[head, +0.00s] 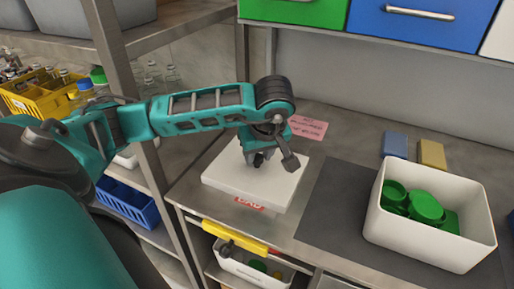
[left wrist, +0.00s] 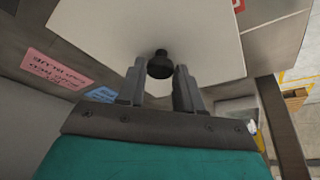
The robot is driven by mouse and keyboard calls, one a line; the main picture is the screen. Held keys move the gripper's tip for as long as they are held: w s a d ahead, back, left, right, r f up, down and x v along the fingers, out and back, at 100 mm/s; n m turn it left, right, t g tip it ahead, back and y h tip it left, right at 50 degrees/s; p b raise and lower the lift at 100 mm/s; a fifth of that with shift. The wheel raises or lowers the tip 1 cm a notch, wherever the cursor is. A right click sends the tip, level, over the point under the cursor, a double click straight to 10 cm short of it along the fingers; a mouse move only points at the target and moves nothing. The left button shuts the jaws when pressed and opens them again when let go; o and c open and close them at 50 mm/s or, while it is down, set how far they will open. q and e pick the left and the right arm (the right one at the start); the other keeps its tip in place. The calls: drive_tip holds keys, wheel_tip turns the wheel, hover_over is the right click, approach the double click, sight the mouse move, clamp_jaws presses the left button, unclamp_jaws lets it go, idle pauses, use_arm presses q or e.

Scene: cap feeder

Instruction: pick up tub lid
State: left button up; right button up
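The tub lid (head: 225,176) is a flat white slab lying on the bench top in the head view. It fills much of the left wrist view (left wrist: 205,40), where its small black knob (left wrist: 160,65) shows. My left gripper (head: 258,160) is low over the lid at the knob, pointing down. In the left wrist view its two fingers (left wrist: 159,84) stand apart with the knob between and just beyond their tips. I cannot tell if either finger touches it. In the head view the gripper largely hides the knob. My right gripper is not in view.
A white bin (head: 412,246) with green caps stands on a dark mat (head: 320,215) to the right. Blue (head: 396,145) and yellow (head: 432,154) blocks lie behind it. A pink note (head: 308,128) lies behind the lid. Shelf uprights stand left.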

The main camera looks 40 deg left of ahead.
use_arm(q)
clamp_jaws()
drive_tip(key=shift+r, duration=0.1)
